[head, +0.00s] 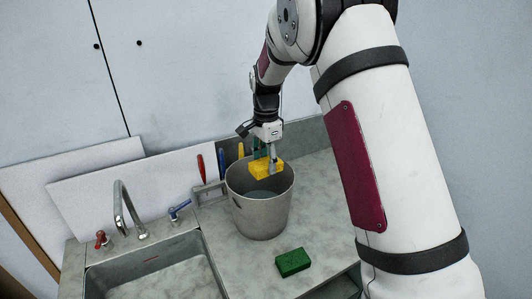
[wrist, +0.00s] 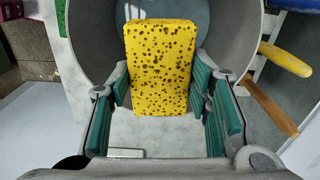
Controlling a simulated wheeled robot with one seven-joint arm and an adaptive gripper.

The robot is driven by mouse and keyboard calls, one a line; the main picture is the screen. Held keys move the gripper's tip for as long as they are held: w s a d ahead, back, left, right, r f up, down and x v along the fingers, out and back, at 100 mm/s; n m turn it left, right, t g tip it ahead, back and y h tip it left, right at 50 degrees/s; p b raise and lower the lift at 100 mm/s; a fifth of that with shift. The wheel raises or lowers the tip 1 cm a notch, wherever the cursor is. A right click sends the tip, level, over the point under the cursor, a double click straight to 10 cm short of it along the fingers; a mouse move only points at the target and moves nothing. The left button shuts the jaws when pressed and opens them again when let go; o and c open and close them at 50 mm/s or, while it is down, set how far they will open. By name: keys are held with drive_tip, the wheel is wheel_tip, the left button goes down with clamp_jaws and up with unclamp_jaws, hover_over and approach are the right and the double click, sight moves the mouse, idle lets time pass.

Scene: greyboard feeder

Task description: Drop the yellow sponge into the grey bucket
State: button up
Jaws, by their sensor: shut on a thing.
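The yellow sponge (head: 266,169) is held in my gripper (head: 266,158) over the mouth of the grey bucket in the head view. In the wrist view the sponge (wrist: 160,66) stands between the green pads of my gripper (wrist: 160,92), which is shut on it. The grey bucket (head: 262,216) stands upright on the counter, and its inner wall (wrist: 92,40) surrounds the sponge in the wrist view. Whether the sponge's lower end is below the rim is hard to tell.
A green sponge (head: 293,262) lies on the counter in front of the bucket. A sink (head: 150,275) with a tap (head: 124,205) is on the left. Several coloured-handled tools, one red (head: 201,168) and one blue (head: 221,164), stand behind the bucket near the wall.

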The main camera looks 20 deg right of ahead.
sight(266, 162)
drive_tip(key=shift+f, duration=0.9)
drive_tip(key=o, duration=0.9)
drive_tip(key=shift+r, duration=0.1)
wheel_tip(266, 162, up, 12)
drive_tip(key=shift+f, duration=0.1)
